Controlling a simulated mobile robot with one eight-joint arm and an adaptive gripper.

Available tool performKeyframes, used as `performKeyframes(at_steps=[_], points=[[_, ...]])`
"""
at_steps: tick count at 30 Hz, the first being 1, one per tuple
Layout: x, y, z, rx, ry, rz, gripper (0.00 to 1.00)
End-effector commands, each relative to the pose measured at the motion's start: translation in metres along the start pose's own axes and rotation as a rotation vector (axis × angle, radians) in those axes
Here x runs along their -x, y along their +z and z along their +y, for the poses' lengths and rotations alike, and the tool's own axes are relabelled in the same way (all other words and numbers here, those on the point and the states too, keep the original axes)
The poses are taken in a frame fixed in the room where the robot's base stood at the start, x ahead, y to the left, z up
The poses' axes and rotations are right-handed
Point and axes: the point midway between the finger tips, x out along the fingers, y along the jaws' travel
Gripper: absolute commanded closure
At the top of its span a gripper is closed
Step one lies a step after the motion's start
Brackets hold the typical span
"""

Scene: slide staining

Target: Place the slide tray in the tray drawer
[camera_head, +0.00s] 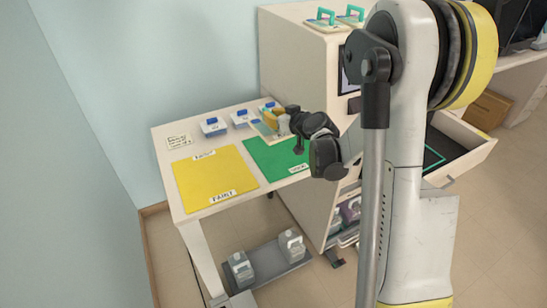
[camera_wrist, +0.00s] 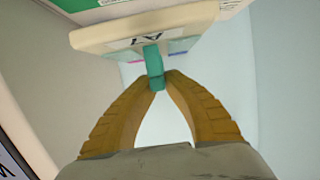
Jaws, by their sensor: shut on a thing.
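My gripper (camera_head: 281,121) is shut on the teal handle (camera_wrist: 154,62) of a cream slide tray (camera_wrist: 110,36). In the wrist view the yellow fingers (camera_wrist: 162,80) meet at the handle's lower end, and the tray carries a label. In the head view the tray is mostly hidden by my gripper, and a cream part (camera_head: 262,130) shows at the green mat's back edge. I cannot tell whether the tray touches the table. The open drawer (camera_head: 474,158) at the right has a dark floor with a green outline. My arm hides part of it.
The table holds a yellow mat (camera_head: 215,178), a green mat (camera_head: 272,157) and several blue-topped boxes (camera_head: 213,127) along the back. A tall cabinet (camera_head: 300,70) stands beside it, with two teal-handled trays (camera_head: 326,20) on top. Two bottle-like items (camera_head: 241,267) sit on a low shelf.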

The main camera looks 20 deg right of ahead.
Motion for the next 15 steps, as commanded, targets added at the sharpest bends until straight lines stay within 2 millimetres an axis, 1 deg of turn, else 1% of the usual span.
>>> performKeyframes(at_steps=[1,3,6,10,13,15], points=[[-0.013,0.010,0.017,-0.006,0.016,0.000,1.00],[-0.026,0.019,0.036,-0.012,0.035,0.001,1.00],[-0.040,0.029,0.059,-0.021,0.058,0.001,1.00],[-0.050,0.037,0.074,-0.026,0.073,0.001,1.00],[-0.055,0.046,0.079,-0.028,0.077,0.001,1.00],[-0.059,0.057,0.079,-0.028,0.078,0.001,1.00]])
